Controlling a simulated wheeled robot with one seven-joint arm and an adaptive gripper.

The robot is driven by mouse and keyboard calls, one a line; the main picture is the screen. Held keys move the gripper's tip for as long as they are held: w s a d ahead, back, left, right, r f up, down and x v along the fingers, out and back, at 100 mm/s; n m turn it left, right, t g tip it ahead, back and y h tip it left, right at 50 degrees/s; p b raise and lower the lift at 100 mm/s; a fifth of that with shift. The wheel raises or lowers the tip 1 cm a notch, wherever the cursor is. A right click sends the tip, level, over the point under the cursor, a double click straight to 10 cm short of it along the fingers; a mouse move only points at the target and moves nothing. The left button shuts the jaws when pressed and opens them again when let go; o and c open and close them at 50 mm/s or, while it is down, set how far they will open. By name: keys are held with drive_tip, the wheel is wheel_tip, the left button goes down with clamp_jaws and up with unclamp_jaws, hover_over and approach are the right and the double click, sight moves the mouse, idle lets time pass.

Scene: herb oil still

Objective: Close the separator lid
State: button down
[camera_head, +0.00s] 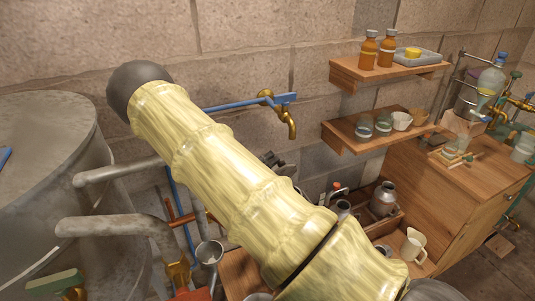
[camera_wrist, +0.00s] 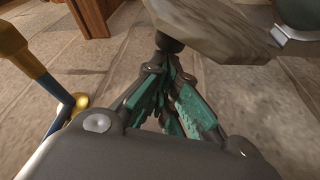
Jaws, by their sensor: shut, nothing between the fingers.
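My gripper (camera_wrist: 166,64) shows in the wrist view with its teal-padded fingers together and nothing between them. A dark rounded knob (camera_wrist: 167,42) appears right at the fingertips; I cannot tell whether they touch it. A pale brown, faceted slab (camera_wrist: 215,30) lies just beyond and to the right of the fingertips. I cannot tell whether the knob or slab belongs to the separator lid. In the head view my arm crosses the middle, and my gripper is not visible there. I cannot surely pick out the separator or its lid in that view.
A large grey metal vessel (camera_head: 45,150) with pipes stands at the left. A brass tap (camera_head: 290,122) is on the wall. Shelves with bottles (camera_head: 369,50) and a wooden cabinet (camera_head: 470,205) are at the right. A blue and brass piece (camera_wrist: 35,70) is left of my gripper.

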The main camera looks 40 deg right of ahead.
drive_tip(key=shift+s+f, duration=0.1)
idle(0.3)
drive_tip(key=shift+s+a+r+m+b, duration=0.1)
drive_tip(key=shift+s+a+m+b, duration=0.1)
drive_tip(key=shift+s+m+b, duration=0.3)
drive_tip(key=shift+s+a+r+m+b, duration=0.15)
drive_tip(key=shift+s+m+b, duration=0.15)
drive_tip(key=shift+s+b, duration=0.3)
